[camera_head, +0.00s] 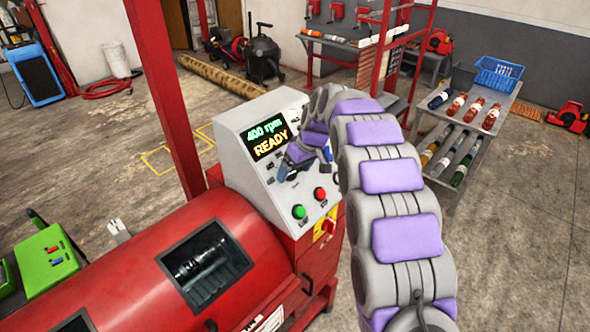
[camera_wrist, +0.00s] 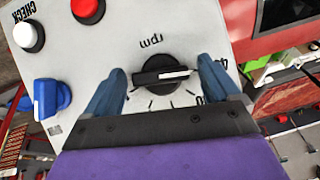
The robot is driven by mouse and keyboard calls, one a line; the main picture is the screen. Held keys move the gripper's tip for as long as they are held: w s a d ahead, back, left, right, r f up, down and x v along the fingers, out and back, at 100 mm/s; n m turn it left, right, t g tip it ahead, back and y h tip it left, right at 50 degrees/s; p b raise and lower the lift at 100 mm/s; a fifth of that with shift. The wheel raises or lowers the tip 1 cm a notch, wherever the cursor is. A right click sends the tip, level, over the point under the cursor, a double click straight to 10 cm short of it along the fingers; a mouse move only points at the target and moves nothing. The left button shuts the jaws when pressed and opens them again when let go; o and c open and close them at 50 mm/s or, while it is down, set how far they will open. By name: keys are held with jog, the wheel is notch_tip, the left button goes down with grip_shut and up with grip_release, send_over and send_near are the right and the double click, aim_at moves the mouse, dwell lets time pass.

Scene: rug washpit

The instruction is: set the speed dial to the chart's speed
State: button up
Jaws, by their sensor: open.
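The black speed dial (camera_wrist: 165,76) sits on the control panel (camera_wrist: 105,60) in the wrist view, under an upside-down "rpm" label. Its white pointer line points right, toward a number partly hidden by a finger. My gripper (camera_wrist: 160,84) is open, with one blue finger on each side of the dial; I cannot tell whether they touch it. In the head view my gripper (camera_head: 303,155) is at the panel of the red machine (camera_head: 130,260) and hides the dial. The display (camera_head: 268,138) reads "400 rpm READY". I cannot make out a speed chart.
A green button (camera_head: 299,212) and a red button (camera_head: 320,194) are low on the panel. The wrist view shows a blue knob (camera_wrist: 50,98) and a white button (camera_wrist: 28,36) marked "CHECK".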

jog(key=p+v, duration=0.3)
jog(key=v, duration=1.4)
jog(key=shift+r, duration=0.1)
jog(key=s+d+f+m+g+h, duration=0.1)
jog(key=s+d+f+m, duration=0.2)
jog(key=s, duration=1.3)
jog(key=s+d+f+m+g+h, duration=0.1)
jog(key=s+d+f+m, duration=0.2)
jog(key=s, duration=1.2)
jog(key=s+d+f+m+g+h, duration=0.1)
jog(key=s+d+f+m, duration=0.2)
jog(key=s+d, duration=0.5)
jog(key=s, duration=0.8)
jog(key=shift+s+f+g+h, duration=0.3)
jog(key=shift+s+h, duration=0.05)
jog(key=shift+h, duration=0.05)
jog(key=shift+c, duration=0.2)
